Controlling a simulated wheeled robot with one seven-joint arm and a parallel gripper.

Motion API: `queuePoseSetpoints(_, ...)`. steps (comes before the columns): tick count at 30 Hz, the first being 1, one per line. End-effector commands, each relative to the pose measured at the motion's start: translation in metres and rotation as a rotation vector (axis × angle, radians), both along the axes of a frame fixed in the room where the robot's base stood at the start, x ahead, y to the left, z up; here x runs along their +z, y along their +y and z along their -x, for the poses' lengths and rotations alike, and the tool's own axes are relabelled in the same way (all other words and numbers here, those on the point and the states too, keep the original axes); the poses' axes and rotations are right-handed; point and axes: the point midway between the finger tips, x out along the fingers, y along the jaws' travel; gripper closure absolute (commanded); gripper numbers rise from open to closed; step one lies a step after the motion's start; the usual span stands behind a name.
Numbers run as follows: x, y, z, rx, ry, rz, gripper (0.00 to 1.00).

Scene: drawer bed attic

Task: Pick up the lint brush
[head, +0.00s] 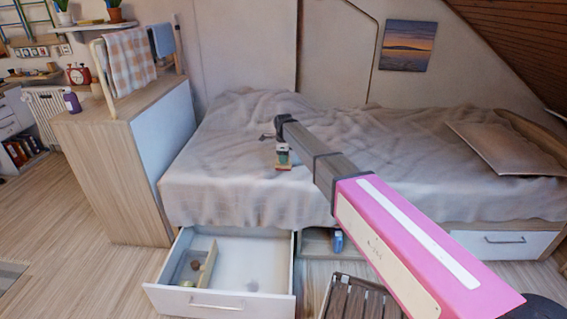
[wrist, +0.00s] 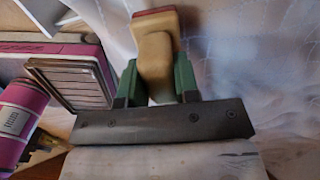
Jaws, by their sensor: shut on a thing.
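The lint brush (wrist: 156,52), with a tan wooden body and a reddish edge at its far end, is between the green fingers of my gripper (wrist: 157,75) in the wrist view. The fingers are shut on its body. In the head view my gripper (head: 282,149) is small, at the end of my arm, in front of the bed. The lint brush (head: 284,167) shows just below it, against the grey bedspread. Whether it touches the bedspread cannot be told.
The bed (head: 400,150) has a grey cover and a flat panel (head: 512,150) at right. An open drawer (head: 255,262) below holds small items. A blue can (head: 338,241) stands in the opening beside it. A slatted dark crate (head: 350,300) is on the floor. A wooden cabinet (head: 105,170) stands left.

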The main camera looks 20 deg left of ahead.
Motion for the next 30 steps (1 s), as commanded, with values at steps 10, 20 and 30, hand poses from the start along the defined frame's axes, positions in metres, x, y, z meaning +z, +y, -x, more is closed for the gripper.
queuePoseSetpoints(10, 0.022, 0.000, 0.000, 0.000, -0.002, -0.002, 0.95)
queuePoseSetpoints(20, 0.071, 0.038, 0.035, 0.004, -0.001, -0.001, 0.95)
queuePoseSetpoints(30, 0.103, 0.078, 0.071, 0.002, -0.001, 0.000, 0.95)
